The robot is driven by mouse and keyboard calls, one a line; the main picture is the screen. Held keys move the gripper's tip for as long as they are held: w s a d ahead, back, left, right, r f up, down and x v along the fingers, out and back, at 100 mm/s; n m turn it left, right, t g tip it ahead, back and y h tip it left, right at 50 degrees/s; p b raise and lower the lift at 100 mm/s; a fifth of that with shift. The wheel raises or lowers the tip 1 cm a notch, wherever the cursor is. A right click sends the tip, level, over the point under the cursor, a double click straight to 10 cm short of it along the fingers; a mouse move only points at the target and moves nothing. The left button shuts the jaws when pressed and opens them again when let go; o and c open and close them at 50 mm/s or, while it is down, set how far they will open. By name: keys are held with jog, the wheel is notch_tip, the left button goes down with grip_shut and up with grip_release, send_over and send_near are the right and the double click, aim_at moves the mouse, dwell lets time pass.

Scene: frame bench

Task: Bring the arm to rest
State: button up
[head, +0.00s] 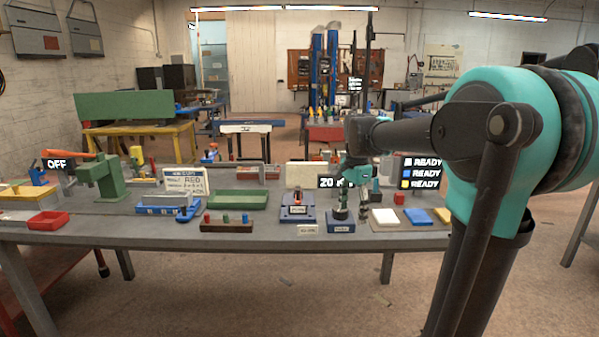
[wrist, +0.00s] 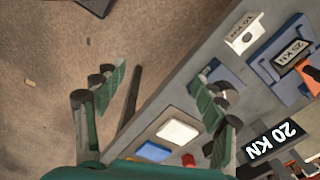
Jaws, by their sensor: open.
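My gripper (head: 353,195) hangs from the arm over the front right part of the grey bench (head: 275,240) in the head view. In the wrist view its two fingers (wrist: 160,95) are spread wide, with nothing between them. That view shows floor and the bench edge beyond the fingers. In the head view the gripper overlaps the blue-based unit (head: 341,227) and partly covers the "20 KN" sign (head: 326,183). I cannot tell whether it touches anything there.
A white block (head: 384,216), a blue block (head: 417,216) and a red cube (head: 399,198) lie right of the gripper. A blue-based press unit (head: 298,211) and a peg block (head: 227,226) stand left.

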jog(key=s+d+f+n+t, duration=0.1)
jog(key=s+f+n, duration=0.5)
jog(key=s+f, duration=0.4)
jog(key=s+d+f+n+t, duration=0.2)
jog(key=s+f+n, duration=0.5)
jog(key=s+f, duration=0.3)
jog(key=shift+d+f+t, duration=0.25)
jog(key=shift+f+t, duration=0.05)
jog(key=shift+f, duration=0.4)
